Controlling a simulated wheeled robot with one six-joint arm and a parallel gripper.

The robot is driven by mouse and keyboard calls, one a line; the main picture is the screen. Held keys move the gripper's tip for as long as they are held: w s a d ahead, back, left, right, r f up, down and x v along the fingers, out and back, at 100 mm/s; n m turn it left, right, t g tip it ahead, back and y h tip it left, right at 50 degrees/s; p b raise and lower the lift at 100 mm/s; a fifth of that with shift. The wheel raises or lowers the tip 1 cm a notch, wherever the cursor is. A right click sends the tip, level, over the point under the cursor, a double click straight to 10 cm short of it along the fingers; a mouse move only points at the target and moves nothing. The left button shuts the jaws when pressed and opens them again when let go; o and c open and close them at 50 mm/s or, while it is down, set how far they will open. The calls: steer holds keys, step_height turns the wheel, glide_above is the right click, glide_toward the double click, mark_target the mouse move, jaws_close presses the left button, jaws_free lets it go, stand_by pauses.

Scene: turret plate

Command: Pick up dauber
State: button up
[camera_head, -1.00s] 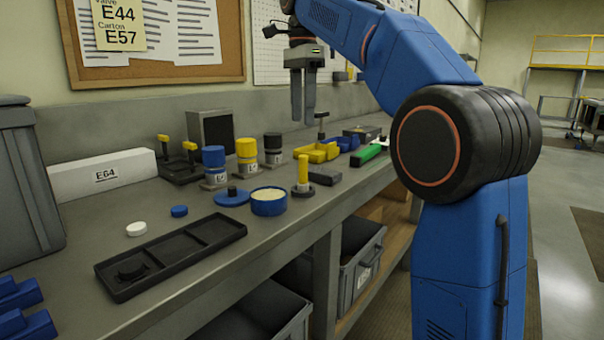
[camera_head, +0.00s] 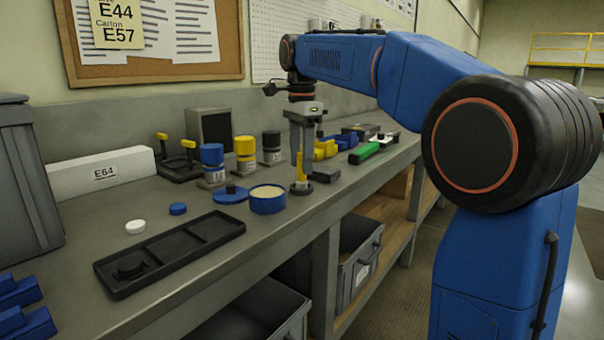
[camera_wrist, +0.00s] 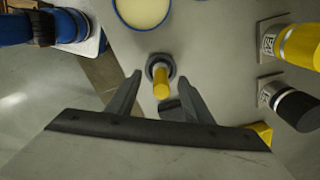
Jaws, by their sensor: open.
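The dauber (camera_head: 301,172) has a yellow handle and stands upright in a dark round base on the bench, right of an open blue tub. In the wrist view the dauber (camera_wrist: 160,84) shows from above, its yellow end pointing towards the camera. My gripper (camera_head: 302,165) is open and pointing down over the dauber, its fingers partly hiding it. In the wrist view my gripper (camera_wrist: 162,82) has one finger on each side of the yellow handle, with gaps between.
The blue tub (camera_head: 267,206) of cream-coloured stuff is close by, with its blue lid (camera_head: 231,195). Blue, yellow and black-capped bottles stand behind. A dark block (camera_head: 325,174) lies just right of the dauber. A black tray (camera_head: 170,256) lies at front left.

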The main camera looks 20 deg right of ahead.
mark_target(302, 180)
steer(key=shift+w+d+f, duration=0.1)
steer(key=shift+f, duration=2.05)
steer(key=c, duration=1.2)
